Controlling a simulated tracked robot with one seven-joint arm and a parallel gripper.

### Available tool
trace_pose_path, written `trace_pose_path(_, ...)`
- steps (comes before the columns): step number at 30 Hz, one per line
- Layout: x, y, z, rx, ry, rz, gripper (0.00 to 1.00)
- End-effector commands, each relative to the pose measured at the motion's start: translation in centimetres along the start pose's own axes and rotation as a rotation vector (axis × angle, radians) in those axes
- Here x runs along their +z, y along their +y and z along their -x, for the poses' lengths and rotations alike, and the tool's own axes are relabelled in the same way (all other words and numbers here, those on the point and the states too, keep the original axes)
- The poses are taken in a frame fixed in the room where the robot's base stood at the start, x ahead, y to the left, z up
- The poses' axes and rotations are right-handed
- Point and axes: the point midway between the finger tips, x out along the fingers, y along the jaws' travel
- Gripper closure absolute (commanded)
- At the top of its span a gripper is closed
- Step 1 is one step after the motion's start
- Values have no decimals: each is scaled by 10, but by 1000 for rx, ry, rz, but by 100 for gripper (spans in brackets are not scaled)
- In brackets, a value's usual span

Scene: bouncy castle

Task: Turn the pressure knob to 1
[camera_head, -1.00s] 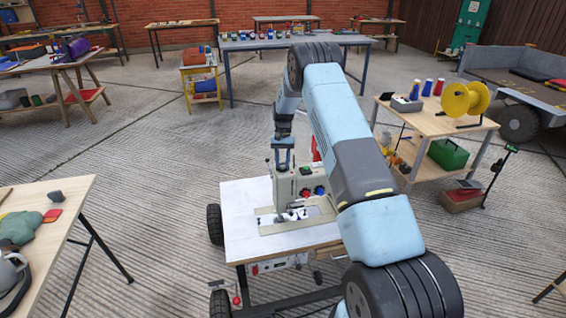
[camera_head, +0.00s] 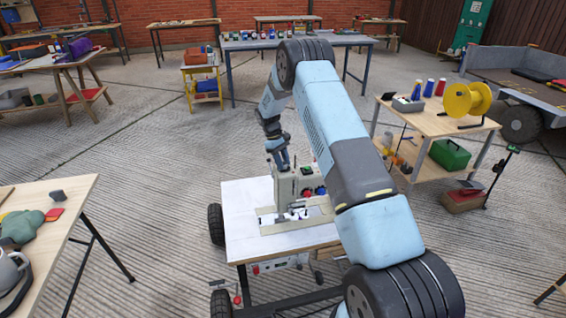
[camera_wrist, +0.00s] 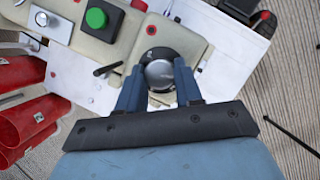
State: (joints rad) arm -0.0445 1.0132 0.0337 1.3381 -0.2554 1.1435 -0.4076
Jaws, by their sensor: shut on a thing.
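The cream sewing machine (camera_head: 285,184) stands on a white-topped wheeled table (camera_head: 243,208). Its upper body also shows in the wrist view (camera_wrist: 128,37). There, a round knob (camera_wrist: 158,71) with a silver cap and a dark surround sits on the machine's top. My gripper (camera_wrist: 160,78) is shut on this knob, with one blue finger on each side of it. In the head view my gripper (camera_head: 279,162) reaches the top left of the machine from above, tilted. Any scale marks on the knob are too small to read.
A green button (camera_wrist: 96,18) on a black box and a metal toggle plate (camera_wrist: 50,25) sit near the knob. Red cylindrical parts (camera_wrist: 24,120) lie at the left of the wrist view. A bench with a yellow reel (camera_head: 463,100) stands to the right.

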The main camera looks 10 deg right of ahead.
Motion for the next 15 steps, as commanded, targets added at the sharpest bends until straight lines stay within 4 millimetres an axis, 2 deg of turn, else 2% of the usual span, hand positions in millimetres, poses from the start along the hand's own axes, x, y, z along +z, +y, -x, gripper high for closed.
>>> trace_pose_path(7,-1,1,3,51,6,110,96)
trace_pose_path(15,0,1,2,72,6,159,96)
